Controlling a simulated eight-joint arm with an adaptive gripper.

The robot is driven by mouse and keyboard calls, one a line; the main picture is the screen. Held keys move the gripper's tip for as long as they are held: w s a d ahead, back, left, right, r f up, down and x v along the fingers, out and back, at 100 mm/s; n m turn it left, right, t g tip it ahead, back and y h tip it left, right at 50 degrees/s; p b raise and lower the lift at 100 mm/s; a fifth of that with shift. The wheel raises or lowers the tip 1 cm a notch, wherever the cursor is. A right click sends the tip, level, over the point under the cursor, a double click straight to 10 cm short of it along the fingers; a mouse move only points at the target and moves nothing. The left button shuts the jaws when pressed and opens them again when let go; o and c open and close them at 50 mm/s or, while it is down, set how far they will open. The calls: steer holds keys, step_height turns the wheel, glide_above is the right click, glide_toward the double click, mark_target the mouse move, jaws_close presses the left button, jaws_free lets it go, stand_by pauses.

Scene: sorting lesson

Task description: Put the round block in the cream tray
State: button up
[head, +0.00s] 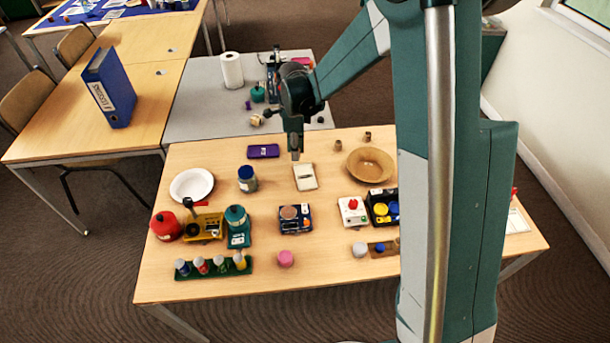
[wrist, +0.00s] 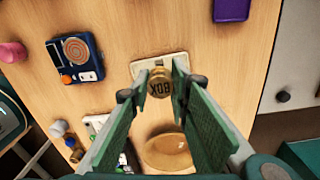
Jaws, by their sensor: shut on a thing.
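My gripper (head: 295,155) points down just behind the cream tray (head: 304,184) in the head view, with its tip close to the tray's far edge. In the wrist view my gripper (wrist: 160,86) is shut on a round, brass-brown block (wrist: 160,85) with dark lettering on its face. The block overlaps the near edge of the cream tray (wrist: 146,65) in that view, so part of the tray is hidden. I cannot tell the exact height of the block above the tray. In the head view the block is not clearly visible. A small dark mark shows on the tray.
A brown bowl (head: 370,167) stands right of the tray, and a blue device (head: 295,218) in front of it. A blue-lidded jar (head: 247,178) and a purple case (head: 263,151) are to the left. Two small metal cylinders (head: 367,135) stand behind the bowl.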

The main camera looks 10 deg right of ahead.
steer(key=shift+s+d, duration=0.2)
steer(key=shift+d, duration=0.05)
steer(key=b, duration=0.1)
glide_above(297, 177)
steer(key=shift+s+d+f, duration=0.1)
steer(key=shift+f, duration=3.05)
steer(key=shift+f+b, duration=0.45)
steer(key=shift+f, duration=1.45)
steer(key=shift+f, duration=0.2)
steer(key=o, duration=0.7)
